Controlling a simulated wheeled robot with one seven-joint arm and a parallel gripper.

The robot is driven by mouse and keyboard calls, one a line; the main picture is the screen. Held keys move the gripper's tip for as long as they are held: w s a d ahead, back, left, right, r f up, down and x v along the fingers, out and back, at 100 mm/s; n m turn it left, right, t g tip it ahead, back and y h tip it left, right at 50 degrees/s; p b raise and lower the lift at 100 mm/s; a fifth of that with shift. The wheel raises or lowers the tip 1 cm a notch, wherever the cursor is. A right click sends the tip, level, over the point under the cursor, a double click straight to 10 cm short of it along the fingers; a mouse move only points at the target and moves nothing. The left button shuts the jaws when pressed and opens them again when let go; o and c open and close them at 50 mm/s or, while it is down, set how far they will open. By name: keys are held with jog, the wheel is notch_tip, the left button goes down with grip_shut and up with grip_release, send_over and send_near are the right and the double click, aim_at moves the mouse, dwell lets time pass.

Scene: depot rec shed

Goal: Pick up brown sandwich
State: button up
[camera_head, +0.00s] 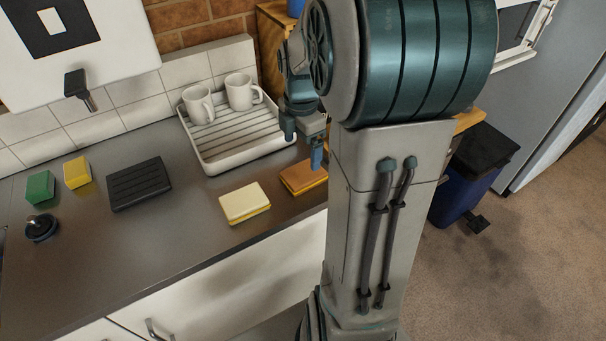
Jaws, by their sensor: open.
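The brown sandwich (303,177) lies flat on the dark counter, with a yellow layer along its lower edge. Its right end is partly hidden by my arm. My gripper (303,148) is open above and just behind the sandwich. One finger shows close over the sandwich's far right part, and the other is further left, over the edge of the white rack. I cannot tell whether the finger touches the sandwich. A pale cream sandwich (244,203) with a yellow layer lies just left of the brown one, with a small gap between them.
A white drying rack (238,164) holding two mugs (218,98) stands behind the sandwiches. A black ridged tray (139,184), yellow sponge (77,172), green sponge (40,187) and dark round knob (41,228) are on the left. The counter's front edge is bare. A blue bin (466,185) stands right.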

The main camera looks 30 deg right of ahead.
aim_at(303, 172)
jog(key=f, duration=0.8)
jog(key=shift+s+d+f, duration=0.1)
jog(key=shift+d+f, duration=0.1)
jog(key=shift+f, duration=0.2)
jog(key=c, duration=0.8)
